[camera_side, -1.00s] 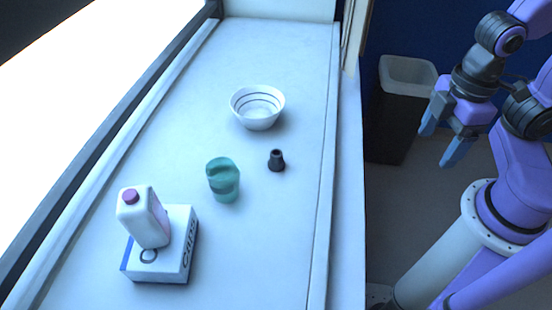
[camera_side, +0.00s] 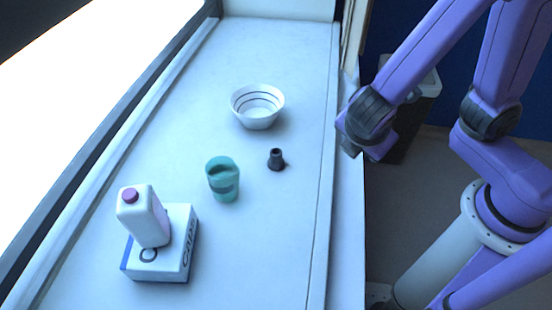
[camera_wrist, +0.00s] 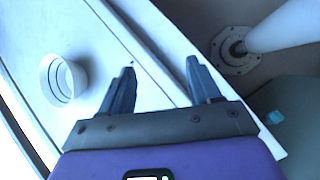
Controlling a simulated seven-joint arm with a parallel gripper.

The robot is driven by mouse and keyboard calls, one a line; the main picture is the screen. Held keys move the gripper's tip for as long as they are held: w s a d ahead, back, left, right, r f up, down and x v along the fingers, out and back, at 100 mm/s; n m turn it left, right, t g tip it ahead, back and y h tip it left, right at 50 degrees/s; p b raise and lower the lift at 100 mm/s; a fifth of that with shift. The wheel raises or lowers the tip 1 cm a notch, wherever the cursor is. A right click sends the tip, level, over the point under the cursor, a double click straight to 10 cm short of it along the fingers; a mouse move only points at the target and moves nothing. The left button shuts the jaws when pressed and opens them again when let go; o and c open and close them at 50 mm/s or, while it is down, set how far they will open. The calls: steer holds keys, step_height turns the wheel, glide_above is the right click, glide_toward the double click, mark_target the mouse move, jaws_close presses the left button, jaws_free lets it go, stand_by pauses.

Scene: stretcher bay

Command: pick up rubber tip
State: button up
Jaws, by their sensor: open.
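The rubber tip (camera_side: 276,160) is a small dark, tapered piece standing upright on the pale stretcher-bay surface in the side view, narrow end up. I cannot make out the tip in the wrist view.
A white bottle (camera_side: 147,222) rests on a lettered box (camera_side: 160,268) at front left. A bin (camera_side: 425,95) is on the floor.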

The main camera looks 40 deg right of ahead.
steer(key=w+a+f+n+t+h, duration=0.25)
steer(key=a+n+t, duration=0.2)
steer(key=a, duration=0.45)
steer(key=n+t+y, duration=0.2)
steer(key=n+t, duration=0.2)
steer(key=n, duration=0.2)
glide_toward(277, 157)
steer(key=shift+m+g, duration=0.25)
steer(key=x, duration=0.6)
steer(key=shift+w+a+f, duration=0.15)
steer(key=shift+w+f, duration=0.05)
steer(key=shift+d+r+x, duration=0.1)
steer(key=shift+r+x, duration=0.05)
steer(key=shift+x, duration=1.25)
steer(key=shift+d+r+x, duration=0.15)
steer(key=shift+r+x, duration=0.05)
steer(key=shift+x, duration=1.15)
steer(key=shift+h, duration=0.25)
steer(key=c, duration=1)
